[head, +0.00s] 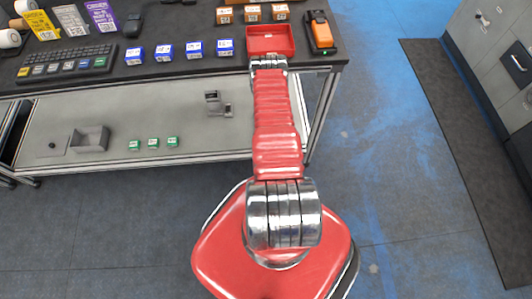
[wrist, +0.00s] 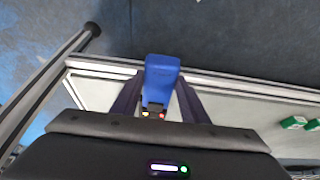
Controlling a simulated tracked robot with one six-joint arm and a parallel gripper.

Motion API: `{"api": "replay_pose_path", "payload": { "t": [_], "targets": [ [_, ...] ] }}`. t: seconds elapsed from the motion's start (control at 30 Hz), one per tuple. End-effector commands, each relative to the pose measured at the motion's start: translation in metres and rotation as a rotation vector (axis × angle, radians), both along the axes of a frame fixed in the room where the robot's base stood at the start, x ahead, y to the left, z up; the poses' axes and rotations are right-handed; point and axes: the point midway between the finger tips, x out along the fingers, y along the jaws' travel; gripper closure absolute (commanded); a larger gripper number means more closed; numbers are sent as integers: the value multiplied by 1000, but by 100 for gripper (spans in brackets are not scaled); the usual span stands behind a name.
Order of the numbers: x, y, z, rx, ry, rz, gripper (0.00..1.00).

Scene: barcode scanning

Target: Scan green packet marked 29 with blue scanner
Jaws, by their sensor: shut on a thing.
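My gripper (wrist: 159,84) shows in the wrist view, shut on the blue scanner (wrist: 162,70), which sits between its two dark fingers. In the head view the gripper and scanner are hidden behind my red arm. Three green packets stand in a row on the lower shelf in the head view: a left one (head: 134,145), a middle one (head: 153,143) and a right one (head: 173,142). Their numbers are too small to read. Two green packets (wrist: 293,122) also show at the right edge of the wrist view, apart from the scanner.
Several blue packets (head: 164,51) and orange-brown packets (head: 252,14) stand on the dark tabletop (head: 190,20). An orange device (head: 320,32) lies at its right end. A grey bin (head: 90,138) and a grey stand (head: 215,103) are on the lower shelf (head: 60,115).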

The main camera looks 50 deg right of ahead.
Motion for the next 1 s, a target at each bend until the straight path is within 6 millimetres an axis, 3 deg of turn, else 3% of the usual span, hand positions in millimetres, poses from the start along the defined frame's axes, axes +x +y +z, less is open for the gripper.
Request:
{"api": "replay_pose_path", "payload": {
  "t": [0.57,0.77,1.0],
  "targets": [
    [8,-1,6,-2,-1,12,89],
    [41,0,35,-5,-2,66,89],
    [100,15,92,-6,-1,170,89]
  ]
}}
